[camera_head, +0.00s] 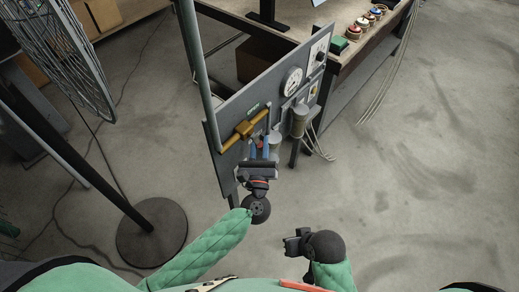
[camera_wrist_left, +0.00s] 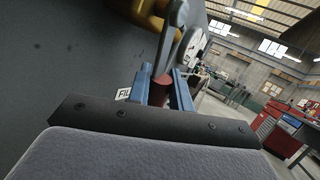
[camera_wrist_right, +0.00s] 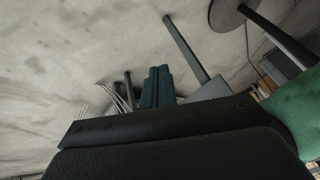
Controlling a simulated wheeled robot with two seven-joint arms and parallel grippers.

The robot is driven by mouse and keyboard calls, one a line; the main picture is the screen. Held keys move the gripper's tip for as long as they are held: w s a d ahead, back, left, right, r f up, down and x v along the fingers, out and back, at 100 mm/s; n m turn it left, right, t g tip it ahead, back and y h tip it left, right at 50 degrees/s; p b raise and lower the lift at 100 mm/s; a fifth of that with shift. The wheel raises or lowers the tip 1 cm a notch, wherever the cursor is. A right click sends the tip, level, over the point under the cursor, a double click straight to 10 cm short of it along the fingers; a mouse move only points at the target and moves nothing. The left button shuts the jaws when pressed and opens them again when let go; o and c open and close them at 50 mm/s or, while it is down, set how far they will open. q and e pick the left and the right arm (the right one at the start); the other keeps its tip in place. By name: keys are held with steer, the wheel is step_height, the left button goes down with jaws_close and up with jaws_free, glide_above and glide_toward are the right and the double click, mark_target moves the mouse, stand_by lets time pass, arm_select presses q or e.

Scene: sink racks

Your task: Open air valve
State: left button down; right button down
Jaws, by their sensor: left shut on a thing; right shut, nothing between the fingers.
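The air valve (camera_head: 243,130) is a yellow body with a pipe, mounted on a grey upright panel (camera_head: 222,108). Its yellow body shows at the top of the left wrist view (camera_wrist_left: 150,14). A grey lever (camera_wrist_left: 174,38) with a red grip (camera_wrist_left: 162,90) comes down from it. My left gripper (camera_head: 263,148) is at the panel just below the valve; its blue fingers are shut on the red grip in the left wrist view (camera_wrist_left: 170,90). My right gripper (camera_head: 293,243) is low in front of my body, away from the panel, its fingers shut and empty (camera_wrist_right: 158,86).
A round gauge (camera_head: 292,82) and filter bowls (camera_head: 300,118) are on the panel right of the valve. A bench (camera_head: 365,45) with coloured buttons (camera_head: 365,22) stands behind. A fan (camera_head: 70,55) on a round base (camera_head: 152,232) is at left. The floor at right is clear.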

arm_select(q)
steer(key=shift+w+f+b, duration=0.1)
steer(key=shift+f+b, duration=0.05)
steer(key=shift+b, duration=0.5)
steer(key=shift+w+d+n+t+b, duration=0.1)
steer(key=shift+n+t+b, duration=0.3)
steer(key=shift+b, duration=0.7)
steer(key=b, duration=0.2)
steer(key=n+b, duration=0.1)
steer(key=b, duration=0.1)
steer(key=shift+w+d+r+t+y, duration=0.2)
steer(key=shift+w+r+t+y, duration=0.1)
steer(key=shift+t+y, duration=0.1)
steer(key=shift+r+n+b, duration=0.15)
steer(key=shift+n+b, duration=0.15)
steer(key=shift+b, duration=0.7)
steer(key=shift+d+r+t, duration=0.1)
steer(key=shift+t, duration=0.2)
arm_select(e)
step_height(320, 180, down, 33)
steer(key=a+t, duration=0.2)
steer(key=t, duration=0.1)
steer(key=shift+w+a+m+t+y, duration=0.25)
steer(key=shift+a+m+t+y, duration=0.05)
steer(key=shift+m, duration=0.1)
arm_select(q)
steer(key=shift+y+b, duration=0.3)
steer(key=shift+y, duration=0.1)
steer(key=c, duration=1.3)
jaws_free()
